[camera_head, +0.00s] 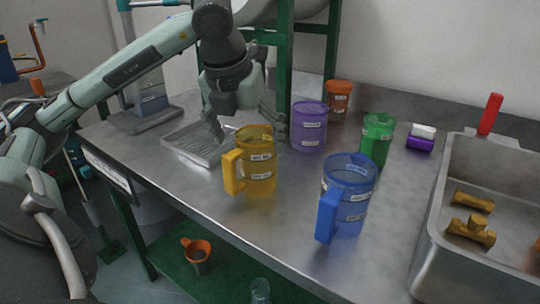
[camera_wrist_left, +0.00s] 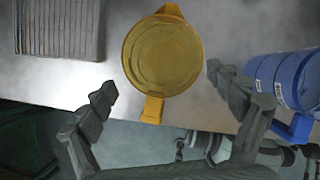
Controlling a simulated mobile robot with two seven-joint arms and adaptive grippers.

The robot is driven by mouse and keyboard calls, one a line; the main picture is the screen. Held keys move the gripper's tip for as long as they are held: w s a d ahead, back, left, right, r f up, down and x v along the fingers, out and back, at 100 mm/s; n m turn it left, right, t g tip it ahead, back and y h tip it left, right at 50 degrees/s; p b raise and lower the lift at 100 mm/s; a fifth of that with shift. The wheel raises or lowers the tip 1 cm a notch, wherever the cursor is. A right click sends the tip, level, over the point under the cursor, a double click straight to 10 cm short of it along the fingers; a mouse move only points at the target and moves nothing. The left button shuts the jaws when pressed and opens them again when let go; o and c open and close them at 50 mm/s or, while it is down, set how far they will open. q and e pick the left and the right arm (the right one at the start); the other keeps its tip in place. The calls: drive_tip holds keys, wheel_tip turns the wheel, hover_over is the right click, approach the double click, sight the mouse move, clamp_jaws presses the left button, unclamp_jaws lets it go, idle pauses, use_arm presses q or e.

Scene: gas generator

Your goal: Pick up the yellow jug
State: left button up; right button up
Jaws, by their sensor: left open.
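The yellow jug (camera_head: 258,163) stands upright on the metal table, its handle toward the table's front edge. In the left wrist view the jug (camera_wrist_left: 162,55) is seen from above, with its handle at the bottom and its spout at the top. My left gripper (camera_head: 245,124) is open and empty, above and behind the jug in the head view. In the left wrist view the jug's handle lies between the spread fingers (camera_wrist_left: 162,84). I cannot tell whether a finger touches the jug. My right gripper is out of view.
A blue jug (camera_head: 349,190), a purple jug (camera_head: 309,127) and a green jug (camera_head: 376,140) stand to the right. An orange-brown container (camera_head: 338,101) is behind them. A ribbed metal tray (camera_head: 196,148) lies to the left. A metal sink (camera_head: 432,232) is at right.

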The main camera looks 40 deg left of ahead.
sight(257, 165)
use_arm(q)
drive_tip(key=shift+w+f, duration=0.2)
drive_tip(key=shift+f, duration=0.25)
drive_tip(key=x, duration=0.4)
drive_tip(key=shift+s+d, duration=0.15)
drive_tip(key=shift+d, duration=0.1)
drive_tip(key=shift+x, duration=1.2)
drive_tip(key=shift+w+f, duration=0.2)
drive_tip(key=shift+f, duration=0.05)
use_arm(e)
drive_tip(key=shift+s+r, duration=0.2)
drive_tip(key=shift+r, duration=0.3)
use_arm(q)
drive_tip(key=shift+c, duration=0.3)
drive_tip(key=shift+c, duration=1.4)
drive_tip(key=c, duration=1)
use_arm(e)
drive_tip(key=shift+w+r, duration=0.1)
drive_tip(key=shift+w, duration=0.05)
use_arm(q)
drive_tip(key=shift+r, duration=0.1)
